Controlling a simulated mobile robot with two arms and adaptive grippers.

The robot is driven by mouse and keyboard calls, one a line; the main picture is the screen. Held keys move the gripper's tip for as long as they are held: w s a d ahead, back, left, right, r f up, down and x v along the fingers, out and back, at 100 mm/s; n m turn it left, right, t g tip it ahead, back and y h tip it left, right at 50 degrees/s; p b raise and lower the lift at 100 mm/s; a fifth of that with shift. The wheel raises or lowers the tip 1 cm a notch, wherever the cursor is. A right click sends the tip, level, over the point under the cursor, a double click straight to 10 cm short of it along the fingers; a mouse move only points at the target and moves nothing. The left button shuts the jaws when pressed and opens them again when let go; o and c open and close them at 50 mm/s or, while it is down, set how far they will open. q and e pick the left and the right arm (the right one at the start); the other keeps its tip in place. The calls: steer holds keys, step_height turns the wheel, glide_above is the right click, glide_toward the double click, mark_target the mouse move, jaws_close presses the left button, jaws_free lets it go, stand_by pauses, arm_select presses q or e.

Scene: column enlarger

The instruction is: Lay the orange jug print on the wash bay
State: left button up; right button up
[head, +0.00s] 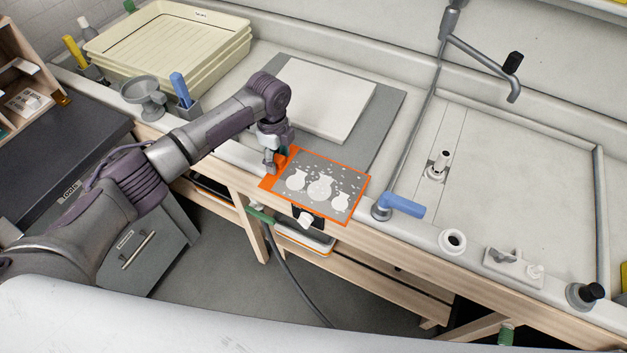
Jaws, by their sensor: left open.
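The orange jug print (357,182) is a grey sheet with an orange border and pale jug shapes. It lies over the front rim of the long sink bench, its near edge reaching past the rim. My left gripper (276,168) is open at the print's left edge; its fingers overlap the orange border, and I cannot tell whether they touch it. The bay with the tap and drain on the right, apparently the wash bay (520,185), has a bare pale floor. My right gripper is not in view.
A grey board (392,105) with a white slab (318,98) lies behind the print. Stacked cream trays (165,40) stand at back left. A blue-handled valve (404,205), a white ring (452,241) and a black knob (592,291) line the front rim. A tap (480,52) overhangs the right bay.

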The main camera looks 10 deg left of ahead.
arm_select(q)
steer(key=shift+p, duration=0.4)
stand_by(0.3)
jaws_close()
steer(key=shift+r, duration=0.1)
stand_by(0.4)
steer(key=shift+r+p, duration=0.5)
steer(key=shift+p, duration=0.15)
steer(key=shift+r, duration=0.1)
